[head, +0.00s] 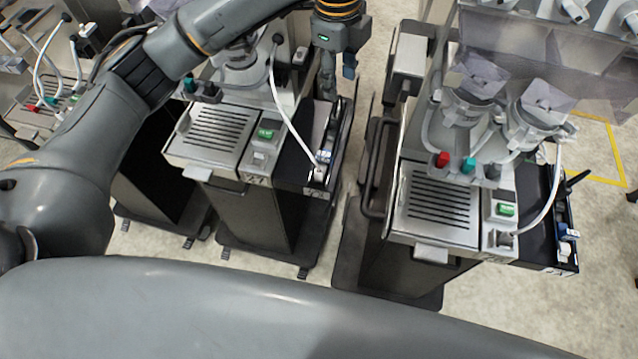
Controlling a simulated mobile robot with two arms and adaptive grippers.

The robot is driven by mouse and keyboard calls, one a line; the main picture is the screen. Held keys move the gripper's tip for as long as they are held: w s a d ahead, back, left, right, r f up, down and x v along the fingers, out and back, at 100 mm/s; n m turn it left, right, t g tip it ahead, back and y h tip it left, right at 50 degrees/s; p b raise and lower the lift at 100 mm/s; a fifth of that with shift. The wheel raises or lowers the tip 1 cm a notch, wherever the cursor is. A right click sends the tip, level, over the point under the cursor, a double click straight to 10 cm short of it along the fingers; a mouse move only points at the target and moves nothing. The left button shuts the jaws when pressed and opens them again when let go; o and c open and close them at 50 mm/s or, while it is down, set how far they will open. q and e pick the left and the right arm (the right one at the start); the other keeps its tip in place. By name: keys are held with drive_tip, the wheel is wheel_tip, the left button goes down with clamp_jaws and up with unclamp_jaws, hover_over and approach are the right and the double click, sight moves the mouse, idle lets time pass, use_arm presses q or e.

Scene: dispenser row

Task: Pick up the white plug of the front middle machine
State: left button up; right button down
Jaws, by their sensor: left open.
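The front middle machine (215,135) stands left of the picture's centre, with a slatted drip tray and a green-lit switch. Its white plug (320,172) sits at the near end of the narrow black side tray (343,135) on the machine's right. A white cable (286,112) runs from the plug up to the machine's top. My left gripper (338,84) points down above the far end of that side tray. It is open and apart from the plug, with nothing seen between its fingers. My right gripper is not in view.
Another machine (440,205) stands to the right, with its own white cable (548,200) and side tray (572,262). A dark rail (372,165) stands in the gap between the machines. A further machine is partly hidden behind my left arm. Grey floor shows at front.

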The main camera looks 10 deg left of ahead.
use_arm(q)
drive_tip(key=s+a+f+m+b, duration=0.2)
drive_tip(key=s+f+m+b, duration=0.3)
drive_tip(key=s+m, duration=0.5)
drive_tip(key=m, duration=0.4)
hover_over(319, 171)
drive_tip(key=shift+g+y, duration=0.3)
drive_tip(key=shift+g, duration=0.1)
wheel_tip(319, 171, down, 8)
drive_tip(key=shift+f, duration=0.25)
wheel_tip(319, 171, down, 4)
drive_tip(key=shift+f+p, duration=0.2)
drive_tip(key=shift+p, duration=0.7)
drive_tip(key=shift+f, duration=0.4)
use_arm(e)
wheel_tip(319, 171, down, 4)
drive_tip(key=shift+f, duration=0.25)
use_arm(q)
drive_tip(key=shift+c, duration=0.2)
clamp_jaws()
